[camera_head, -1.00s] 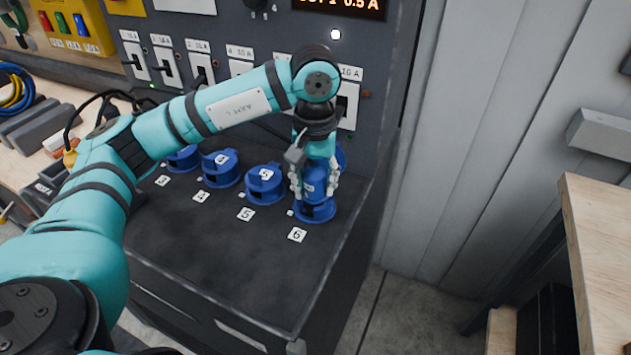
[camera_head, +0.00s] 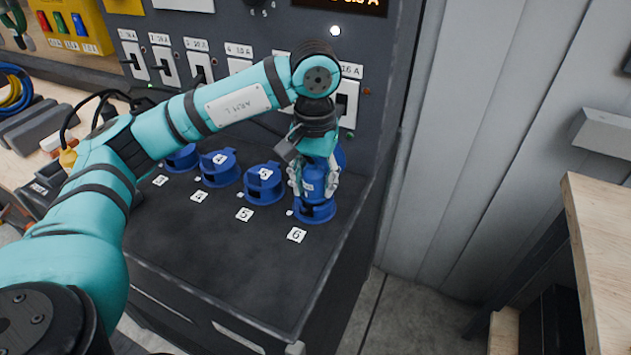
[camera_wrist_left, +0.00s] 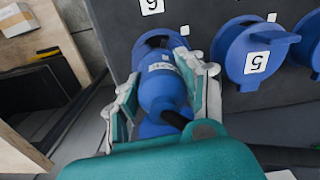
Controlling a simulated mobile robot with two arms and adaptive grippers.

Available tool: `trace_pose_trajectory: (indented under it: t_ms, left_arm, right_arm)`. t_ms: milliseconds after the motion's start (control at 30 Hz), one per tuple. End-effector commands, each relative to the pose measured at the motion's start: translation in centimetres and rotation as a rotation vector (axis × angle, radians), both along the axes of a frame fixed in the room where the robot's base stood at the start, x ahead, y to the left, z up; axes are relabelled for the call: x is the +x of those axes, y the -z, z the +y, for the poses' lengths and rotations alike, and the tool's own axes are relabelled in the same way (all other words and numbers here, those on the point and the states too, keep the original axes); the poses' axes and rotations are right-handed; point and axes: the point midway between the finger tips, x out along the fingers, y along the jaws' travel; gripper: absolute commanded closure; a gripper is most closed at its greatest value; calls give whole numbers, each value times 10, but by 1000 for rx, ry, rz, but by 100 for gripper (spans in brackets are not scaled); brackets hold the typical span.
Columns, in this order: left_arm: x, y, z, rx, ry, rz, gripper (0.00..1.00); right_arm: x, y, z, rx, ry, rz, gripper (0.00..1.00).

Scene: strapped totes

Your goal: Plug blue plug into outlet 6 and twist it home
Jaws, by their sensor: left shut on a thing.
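My left gripper (camera_head: 314,185) is shut on the blue plug (camera_head: 318,180), which stands at outlet 6 (camera_head: 317,213) at the right end of the row. In the left wrist view the gripper's fingers (camera_wrist_left: 168,88) lie on both sides of the blue plug (camera_wrist_left: 163,90), whose front end is inside the blue ring of outlet 6 (camera_wrist_left: 157,41). How deep it sits cannot be told. The label 6 (camera_head: 297,235) lies in front of the outlet. My right gripper is not in view.
Outlet 5 (camera_head: 264,185), with a blue lid, is close beside outlet 6, and outlet 4 (camera_head: 219,168) is farther left. Switches stand on the panel (camera_head: 385,60) behind. A wooden table (camera_head: 600,225) is at the right.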

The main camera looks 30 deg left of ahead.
Motion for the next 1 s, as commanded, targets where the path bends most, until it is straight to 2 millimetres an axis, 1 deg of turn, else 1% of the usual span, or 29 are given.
trace_pose_trajectory:
  t_ms: [133,467,767,1000]
  left_arm:
    - [-1,2,1,4,36,7,100]
    - [-1,1,1,3,46,5,100]
    - [0,1,1,2,146,3,100]
    - [0,0,1,2,155,3,100]
  right_arm:
    - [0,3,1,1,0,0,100]
    - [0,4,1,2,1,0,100]
    - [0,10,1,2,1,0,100]
    - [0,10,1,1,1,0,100]
